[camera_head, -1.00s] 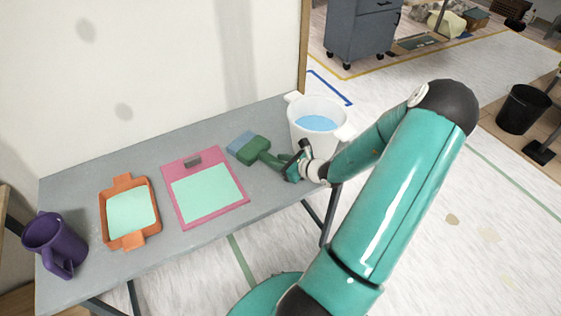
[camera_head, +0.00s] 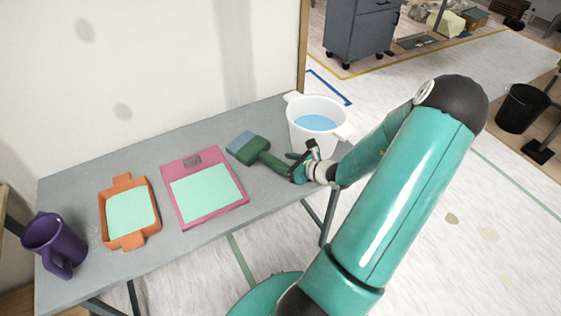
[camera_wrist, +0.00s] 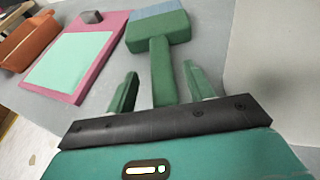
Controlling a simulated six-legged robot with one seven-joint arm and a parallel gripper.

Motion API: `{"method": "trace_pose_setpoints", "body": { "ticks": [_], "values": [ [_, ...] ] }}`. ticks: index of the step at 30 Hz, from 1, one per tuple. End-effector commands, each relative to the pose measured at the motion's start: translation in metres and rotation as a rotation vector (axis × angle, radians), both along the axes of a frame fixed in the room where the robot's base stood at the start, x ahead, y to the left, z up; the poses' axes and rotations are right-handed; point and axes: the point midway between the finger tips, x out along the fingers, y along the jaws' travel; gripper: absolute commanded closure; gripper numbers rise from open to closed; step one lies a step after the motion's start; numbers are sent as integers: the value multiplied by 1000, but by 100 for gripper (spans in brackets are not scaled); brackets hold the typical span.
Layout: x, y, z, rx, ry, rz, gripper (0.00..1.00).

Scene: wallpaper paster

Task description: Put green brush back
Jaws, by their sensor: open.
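The green brush (camera_head: 254,149) lies on the grey table, left of the white bucket. Its blue bristle end points to the back left and its handle points toward my gripper. In the wrist view the green brush (camera_wrist: 160,50) has its handle running down between my two fingers. My gripper (camera_head: 297,166) is open at the handle end, and in the wrist view my gripper (camera_wrist: 158,85) has a finger on each side of the handle, with gaps showing. The lower end of the handle is hidden behind my gripper's body.
A pink clipboard-like board (camera_head: 205,188) with a mint sheet, an orange tray (camera_head: 128,240) and a purple mug (camera_head: 55,243) stand on the table (camera_head: 90,183) to the left. A white bucket (camera_head: 318,136) with blue contents stands close behind my gripper. A wall rises behind the table.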

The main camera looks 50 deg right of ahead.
Motion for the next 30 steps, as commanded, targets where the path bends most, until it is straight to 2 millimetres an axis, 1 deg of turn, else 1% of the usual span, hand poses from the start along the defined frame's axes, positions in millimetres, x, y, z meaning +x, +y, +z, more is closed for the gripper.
{"method": "trace_pose_setpoints", "body": {
  "ticks": [1,3,9,12,15,20,23,26,29,30],
  "values": [
    [-11,-2,5,-3,3,-4,48],
    [-26,-4,11,-4,3,-4,48],
    [-63,-7,27,-4,2,-3,48],
    [-75,-9,32,-1,1,-3,48],
    [-82,-9,35,-1,0,-1,48],
    [-85,-8,36,1,0,0,48],
    [-81,-4,38,-15,6,23,48],
    [-69,13,48,-78,27,123,48],
    [-52,45,64,-195,61,303,48],
    [-46,62,72,-253,76,392,48]
  ]
}}
